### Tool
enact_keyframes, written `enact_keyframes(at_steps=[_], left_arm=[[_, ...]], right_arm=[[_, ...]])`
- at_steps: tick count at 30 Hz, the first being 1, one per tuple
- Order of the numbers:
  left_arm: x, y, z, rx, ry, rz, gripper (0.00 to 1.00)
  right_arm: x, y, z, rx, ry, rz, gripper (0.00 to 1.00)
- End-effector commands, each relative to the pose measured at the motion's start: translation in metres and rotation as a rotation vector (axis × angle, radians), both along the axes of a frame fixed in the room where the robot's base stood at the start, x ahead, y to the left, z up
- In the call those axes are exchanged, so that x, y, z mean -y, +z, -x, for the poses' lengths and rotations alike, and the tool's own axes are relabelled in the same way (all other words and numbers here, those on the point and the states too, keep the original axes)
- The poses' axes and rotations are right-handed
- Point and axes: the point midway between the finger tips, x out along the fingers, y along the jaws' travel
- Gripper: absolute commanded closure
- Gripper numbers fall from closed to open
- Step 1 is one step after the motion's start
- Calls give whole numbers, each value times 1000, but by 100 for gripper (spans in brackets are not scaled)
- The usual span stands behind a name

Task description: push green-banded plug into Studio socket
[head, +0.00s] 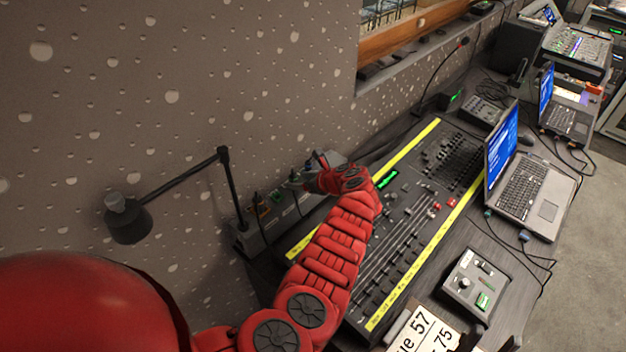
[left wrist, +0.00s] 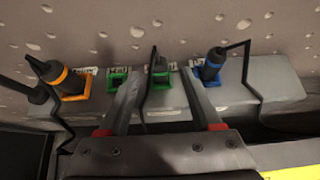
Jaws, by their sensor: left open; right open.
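The grey socket box (left wrist: 275,90) stands against the wall, with several colour-framed sockets on top. The green-banded plug (left wrist: 158,65) stands upright at a green-framed socket between my left gripper's fingers; how deep it sits I cannot tell. Left of it is an empty green-framed socket (left wrist: 118,80). White labels sit behind the sockets, too small to read, so I cannot tell which is Studio. My left gripper (left wrist: 162,73) is open around the plug; in the head view it (head: 300,181) is over the box. My right gripper is not in view.
An orange-banded plug (left wrist: 56,74) and a blue-banded plug (left wrist: 213,62) stand in sockets either side. A desk lamp (head: 128,217) rises at the left. The mixing desk (head: 400,235) lies right of the box, with a laptop (head: 530,190) beyond.

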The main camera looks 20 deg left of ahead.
Motion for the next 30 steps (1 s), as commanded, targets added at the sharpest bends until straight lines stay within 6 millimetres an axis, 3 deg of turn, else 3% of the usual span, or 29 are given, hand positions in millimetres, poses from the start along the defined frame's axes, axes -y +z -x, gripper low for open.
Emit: enact_keyframes(at_steps=[9, 24, 30], left_arm=[[47, 36, 14, 5, -10, -4, 34], [120, 84, 40, 4, -7, 1, 34], [132, 94, 46, 0, -3, 0, 34]], right_arm=[[0, 17, 0, 0, 0, 0, 50], [0, 0, 0, 0, 0, 0, 50], [0, -2, 0, 0, 0, 0, 50]])
